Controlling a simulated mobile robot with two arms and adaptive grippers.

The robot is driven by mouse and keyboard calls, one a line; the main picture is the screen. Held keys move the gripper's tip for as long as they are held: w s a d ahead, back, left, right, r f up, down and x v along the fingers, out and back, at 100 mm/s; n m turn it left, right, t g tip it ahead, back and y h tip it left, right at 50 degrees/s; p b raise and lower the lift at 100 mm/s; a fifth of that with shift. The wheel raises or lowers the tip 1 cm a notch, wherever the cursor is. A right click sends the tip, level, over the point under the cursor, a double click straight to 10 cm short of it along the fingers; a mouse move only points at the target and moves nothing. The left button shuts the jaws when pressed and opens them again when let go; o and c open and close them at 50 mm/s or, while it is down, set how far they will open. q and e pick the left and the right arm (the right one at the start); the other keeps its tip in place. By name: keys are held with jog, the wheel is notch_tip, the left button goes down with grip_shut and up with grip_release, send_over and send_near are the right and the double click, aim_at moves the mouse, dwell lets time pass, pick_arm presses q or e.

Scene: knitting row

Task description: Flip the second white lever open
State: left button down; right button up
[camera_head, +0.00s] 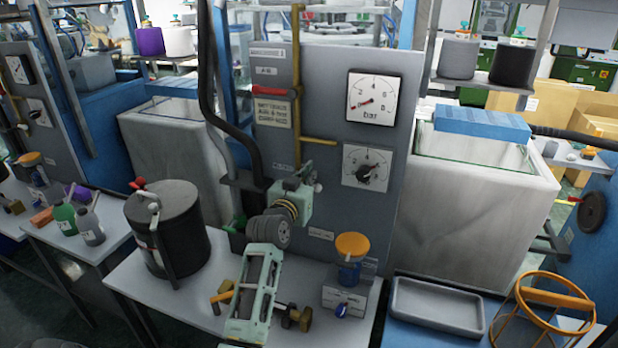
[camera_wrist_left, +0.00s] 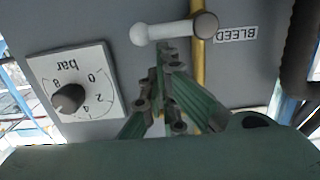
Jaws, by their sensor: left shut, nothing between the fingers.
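A white lever (camera_wrist_left: 175,28) with a round knob lies across the yellow pipe beside the BLEED label (camera_wrist_left: 236,34) in the left wrist view. In the head view only its pale knob (camera_head: 318,187) shows, beside my left gripper (camera_head: 304,171); the gripper hides the rest. My left gripper is shut and empty, with its fingertips (camera_wrist_left: 162,72) close to the lever bar in the left wrist view. I cannot tell whether they touch it. My right gripper is not in view.
The grey panel (camera_head: 328,68) carries a pressure gauge (camera_head: 374,98), a dial (camera_head: 366,168) and a red handle (camera_head: 266,91) on the yellow pipe. A black canister (camera_head: 178,222) stands left of my arm. An orange-capped fitting (camera_head: 352,246) and a grey tray (camera_head: 437,307) stand right.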

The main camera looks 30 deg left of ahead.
aim_at(318, 190)
pick_arm(q)
jog(key=shift+w+d+f+m, duration=0.1)
jog(key=shift+d+f+m, duration=0.35)
jog(key=shift+m, duration=0.45)
jog(key=f+m, duration=0.2)
jog(key=d+f+m, duration=0.1)
jog(key=m, duration=0.2)
jog(key=shift+w+f+m, duration=0.15)
jog(key=shift+f+m, duration=0.15)
jog(key=shift+f, duration=0.05)
notch_tip(318, 190, down, 6)
jog(key=a+m+b, duration=0.2)
jog(key=m+b, duration=0.1)
jog(key=m, duration=0.7)
jog(key=shift+s+a+t+y, duration=0.25)
jog(key=shift+s+t+y, duration=0.05)
jog(key=shift+y, duration=0.1)
jog(key=shift+m, duration=0.3)
